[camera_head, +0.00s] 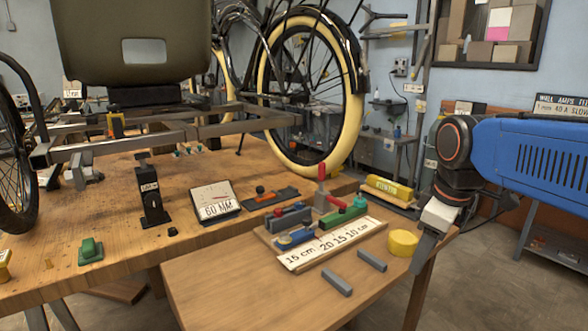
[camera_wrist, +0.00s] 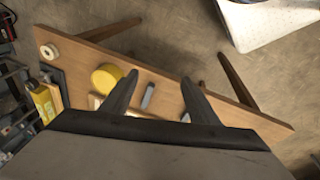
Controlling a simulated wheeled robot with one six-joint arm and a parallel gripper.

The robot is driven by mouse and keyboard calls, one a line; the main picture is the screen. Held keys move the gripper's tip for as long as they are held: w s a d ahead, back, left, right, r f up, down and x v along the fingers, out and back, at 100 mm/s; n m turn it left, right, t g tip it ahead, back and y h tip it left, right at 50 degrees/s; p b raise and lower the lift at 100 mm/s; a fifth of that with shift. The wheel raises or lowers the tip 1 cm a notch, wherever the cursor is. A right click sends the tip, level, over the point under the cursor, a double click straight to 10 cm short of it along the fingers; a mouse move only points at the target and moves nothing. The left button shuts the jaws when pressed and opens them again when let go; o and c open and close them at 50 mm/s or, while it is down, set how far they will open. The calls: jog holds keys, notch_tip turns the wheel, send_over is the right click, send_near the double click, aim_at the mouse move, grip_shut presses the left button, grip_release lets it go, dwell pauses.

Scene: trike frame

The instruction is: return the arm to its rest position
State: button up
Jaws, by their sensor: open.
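My blue arm reaches in from the right in the head view. My gripper (camera_head: 424,247) points down near the right corner of the low wooden table (camera_head: 215,290), beside a yellow round piece (camera_head: 403,242). In the wrist view my gripper (camera_wrist: 158,98) shows two dark fingers spread apart, with nothing held between them. A grey bar (camera_wrist: 148,96) shows beyond the gap between the fingers, and the yellow round piece (camera_wrist: 107,78) is left of the left finger. Whether the fingers touch the table edge cannot be told.
Two grey bars (camera_head: 337,283) lie on the low table's front. A ruler board (camera_head: 330,246) with several coloured tools lies behind them. The workbench (camera_head: 120,215) carries a trike with a cream-tyred wheel (camera_head: 350,120). A yellow block (camera_head: 388,187) sits behind the table. Floor at right (camera_head: 480,280) is open.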

jog(key=s+d+f+m+t, duration=0.1)
jog(key=s+f+m+t, duration=0.1)
jog(key=s+f+m, duration=0.7)
jog(key=shift+s+d+f, duration=0.4)
jog(key=shift+s+f, duration=0.95)
jog(key=shift+s, duration=0.5)
